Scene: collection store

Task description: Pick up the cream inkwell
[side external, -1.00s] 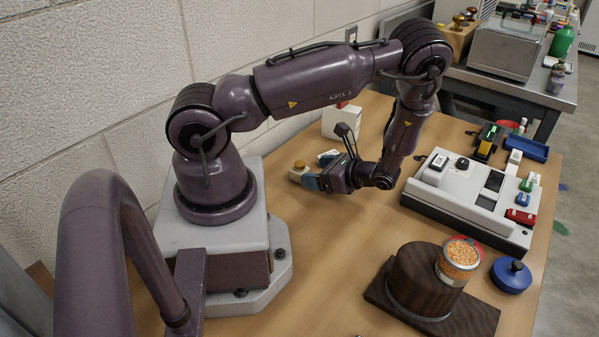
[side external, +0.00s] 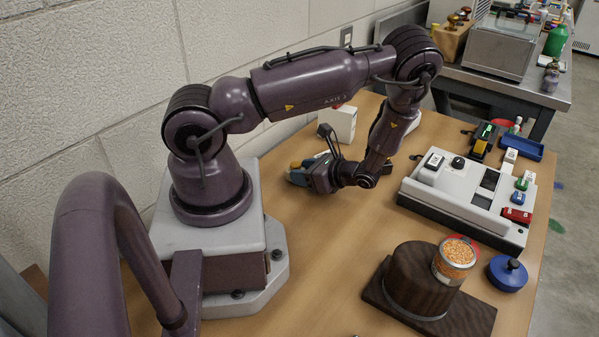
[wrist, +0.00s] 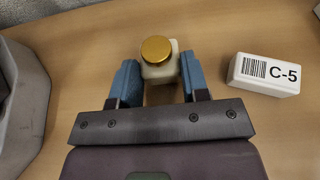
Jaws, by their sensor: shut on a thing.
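The cream inkwell (wrist: 160,70) is a small squarish bottle with a round gold cap. In the wrist view it stands upright between the two blue fingertips of my gripper (wrist: 158,82). My gripper is shut on it, with one finger at each side. In the side external view my gripper (side external: 298,174) is low over the wooden table, and the fingers hide most of the inkwell; only its gold cap (side external: 295,164) shows clearly. I cannot see a gap between the inkwell and the table.
A white block labelled C-5 (wrist: 264,75) lies close to the right of the inkwell. A white box (side external: 340,123) stands behind my gripper. A grey-white console (side external: 465,200) is at the right. A dark wooden stand (side external: 418,280) and a jar (side external: 454,260) are nearer the front.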

